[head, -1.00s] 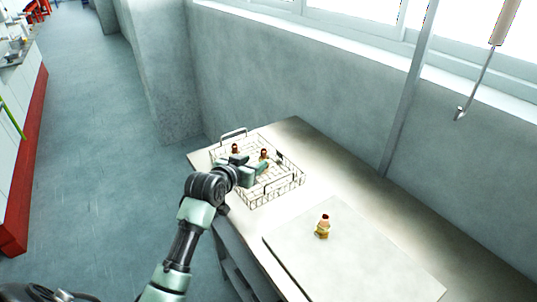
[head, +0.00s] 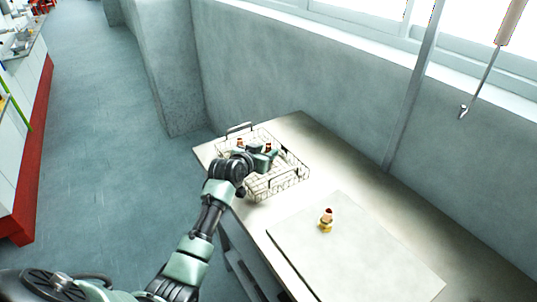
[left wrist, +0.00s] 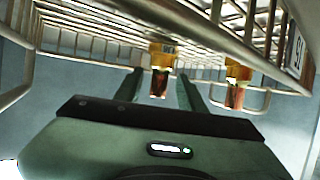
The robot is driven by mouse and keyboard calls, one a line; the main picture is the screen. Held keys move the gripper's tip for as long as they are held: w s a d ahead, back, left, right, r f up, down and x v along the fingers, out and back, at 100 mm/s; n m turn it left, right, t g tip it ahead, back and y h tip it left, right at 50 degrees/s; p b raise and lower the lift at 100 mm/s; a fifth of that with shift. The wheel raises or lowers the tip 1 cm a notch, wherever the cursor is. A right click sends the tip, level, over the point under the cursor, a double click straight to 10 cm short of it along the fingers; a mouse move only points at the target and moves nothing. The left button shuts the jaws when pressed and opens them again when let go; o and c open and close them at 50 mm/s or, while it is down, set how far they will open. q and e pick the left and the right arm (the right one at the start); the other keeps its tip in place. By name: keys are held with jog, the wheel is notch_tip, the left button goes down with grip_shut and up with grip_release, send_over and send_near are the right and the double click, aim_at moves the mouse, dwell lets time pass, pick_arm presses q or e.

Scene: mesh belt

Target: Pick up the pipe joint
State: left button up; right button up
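A small pipe joint (head: 326,221), tan with a dark red top, stands on the pale board. Two similar joints stand in the wire basket: one far-left joint (head: 240,143) and one joint (head: 268,146) just beyond my left gripper (head: 268,154). My left gripper reaches low into the basket. In the left wrist view, its two fingers (left wrist: 160,82) are apart, with an orange and dark red joint (left wrist: 161,60) showing between them, gaps on both sides. A second joint (left wrist: 237,85) is to the right. Contact is not visible. My right gripper is not in view.
The wire basket (head: 281,188) has raised handles and sits at the far end of the table (head: 300,130). A flat board (head: 375,262) lies nearer. A wall runs along the table's right side, with a post (head: 405,110) against it.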

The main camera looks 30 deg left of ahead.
pick_arm(q)
grip_shut()
jog(key=shift+r, duration=0.2)
notch_tip(320, 180, up, 20)
jog(key=b, duration=0.1)
jog(key=shift+f+b, duration=0.2)
jog(key=shift+b, duration=0.15)
